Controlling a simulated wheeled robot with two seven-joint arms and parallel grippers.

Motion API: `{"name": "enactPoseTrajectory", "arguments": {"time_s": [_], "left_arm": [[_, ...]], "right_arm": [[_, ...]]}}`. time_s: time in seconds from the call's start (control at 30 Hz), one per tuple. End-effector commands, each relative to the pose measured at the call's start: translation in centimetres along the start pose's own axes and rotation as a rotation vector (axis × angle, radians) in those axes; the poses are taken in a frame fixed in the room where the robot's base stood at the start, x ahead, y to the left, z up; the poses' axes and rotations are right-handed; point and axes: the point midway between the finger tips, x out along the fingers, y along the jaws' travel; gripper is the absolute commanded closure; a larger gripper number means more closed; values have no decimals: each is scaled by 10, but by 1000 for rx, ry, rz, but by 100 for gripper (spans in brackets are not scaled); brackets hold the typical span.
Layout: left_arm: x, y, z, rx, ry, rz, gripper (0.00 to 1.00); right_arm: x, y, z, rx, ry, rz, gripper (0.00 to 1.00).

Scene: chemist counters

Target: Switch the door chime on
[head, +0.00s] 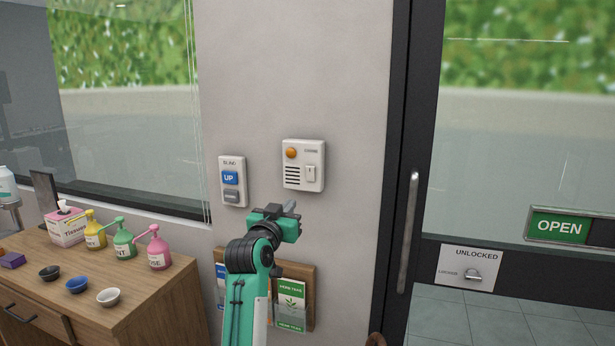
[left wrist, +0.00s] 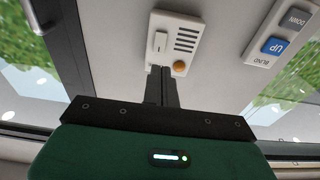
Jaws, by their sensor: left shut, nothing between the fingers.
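The door chime (head: 303,165) is a white box on the grey wall. It has an orange round light or button, dark speaker slots and a white rocker switch (head: 311,174) at its lower right. My left gripper (head: 291,207) is shut and empty, just below the chime in the head view. In the left wrist view the chime (left wrist: 172,42) appears turned over, with its rocker switch (left wrist: 160,41) beyond the shut fingertips (left wrist: 160,72). I cannot tell whether the fingertips touch the chime. My right gripper is not in view.
A blind control (head: 232,181) with UP and DOWN buttons is left of the chime. A leaflet rack (head: 308,272) hangs below, behind my left arm. A dark-framed door with a handle (head: 408,232) is at right. A wooden counter (head: 140,305) holds bottles and bowls.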

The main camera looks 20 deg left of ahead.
Motion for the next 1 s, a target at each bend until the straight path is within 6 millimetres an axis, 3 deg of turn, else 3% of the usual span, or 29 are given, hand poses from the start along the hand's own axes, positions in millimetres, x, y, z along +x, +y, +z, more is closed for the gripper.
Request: {"name": "enactPoseTrajectory", "arguments": {"time_s": [0.13, 0.57, 0.77, 1.0], "left_arm": [[1, -1, -19, -3, 33, -3, 100], [4, -2, -21, -3, 34, -2, 100], [27, -1, -24, -4, 33, -2, 100], [67, -1, -25, -5, 33, -1, 100]], "right_arm": [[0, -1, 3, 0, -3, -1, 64], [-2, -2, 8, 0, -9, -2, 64], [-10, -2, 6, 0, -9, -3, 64], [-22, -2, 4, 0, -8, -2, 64]]}}
